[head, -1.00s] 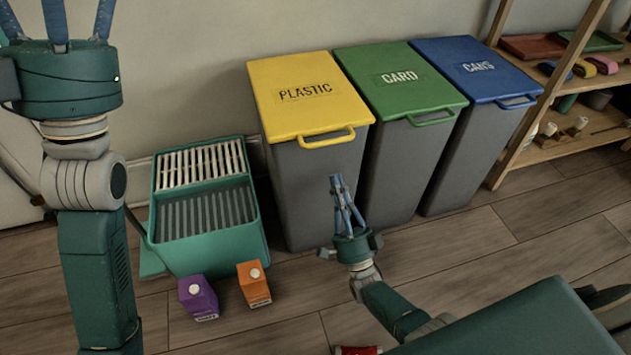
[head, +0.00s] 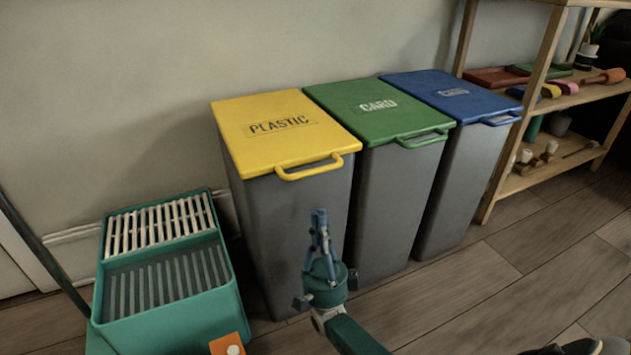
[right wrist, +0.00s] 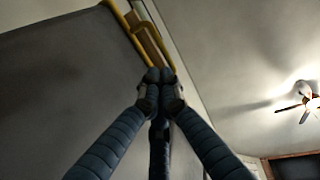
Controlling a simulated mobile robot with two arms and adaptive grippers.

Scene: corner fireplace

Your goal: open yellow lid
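The yellow lid (head: 285,110) marked PLASTIC lies flat and closed on a tall grey bin (head: 290,220). Its yellow handle (head: 312,169) sticks out at the lid's front edge. My right gripper (head: 319,213) is in front of this bin, below the handle, with its blue fingers pointing up. In the right wrist view its fingertips (right wrist: 160,75) are together with nothing seen between them, and the yellow handle (right wrist: 116,12) is beyond them. I cannot tell whether they touch it. My left gripper is out of view.
Bins with a green lid (head: 378,108) and a blue lid (head: 452,93) stand close on the right. A teal crate (head: 170,300) is on the floor at left, with an orange carton (head: 228,345) before it. A wooden shelf (head: 495,165) stands at right.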

